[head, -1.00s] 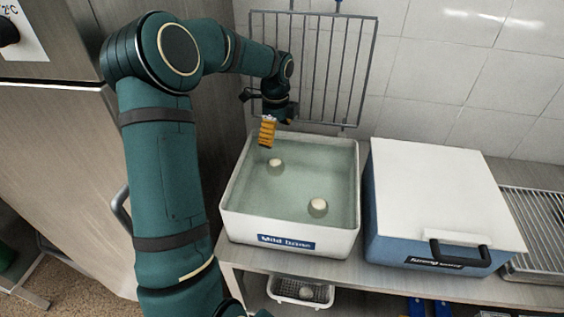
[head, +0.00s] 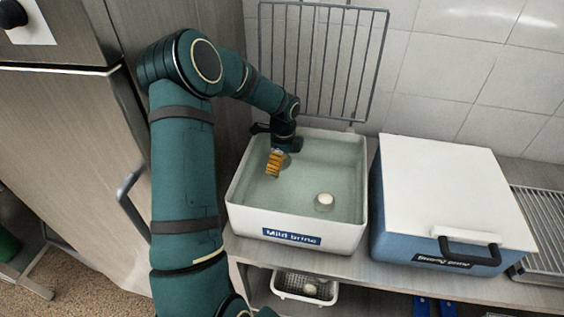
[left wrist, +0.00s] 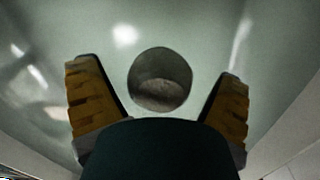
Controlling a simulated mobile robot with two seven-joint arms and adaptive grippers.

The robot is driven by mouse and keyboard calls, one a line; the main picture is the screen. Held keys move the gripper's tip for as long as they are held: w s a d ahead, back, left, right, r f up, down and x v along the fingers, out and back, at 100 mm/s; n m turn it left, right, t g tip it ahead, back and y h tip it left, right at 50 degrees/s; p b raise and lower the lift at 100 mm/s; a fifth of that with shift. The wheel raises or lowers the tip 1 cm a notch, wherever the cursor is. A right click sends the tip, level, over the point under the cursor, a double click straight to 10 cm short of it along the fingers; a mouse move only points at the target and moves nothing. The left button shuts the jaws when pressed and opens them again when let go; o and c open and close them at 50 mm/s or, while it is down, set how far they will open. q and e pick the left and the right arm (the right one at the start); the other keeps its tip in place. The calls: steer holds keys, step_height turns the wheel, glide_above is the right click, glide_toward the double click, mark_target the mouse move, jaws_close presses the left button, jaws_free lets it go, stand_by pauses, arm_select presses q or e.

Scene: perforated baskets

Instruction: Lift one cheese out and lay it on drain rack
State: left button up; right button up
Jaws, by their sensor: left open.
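A white tub labelled "Mild brine" (head: 340,240) holds greenish liquid. One round pale cheese (head: 324,200) floats toward its front right. My left gripper (head: 274,168), with orange ribbed fingers, is low over the tub's back left part. In the left wrist view, a round cheese (left wrist: 160,80) lies ahead, between the open fingers (left wrist: 158,95) and apart from both. In the head view that cheese is hidden behind the gripper. A metal wire drain rack (head: 540,225) lies at the right edge, beyond the lidded box. My right gripper is not in view.
A blue box with a white lid (head: 450,185) and black handle stands right of the tub, labelled "Strong brine". A wire grid (head: 322,60) stands against the tiled wall behind the tub. A white perforated basket (head: 290,287) sits on the shelf below.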

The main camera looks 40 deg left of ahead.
arm_select(q)
steer(key=c, duration=1.3)
steer(key=shift+r, duration=0.1)
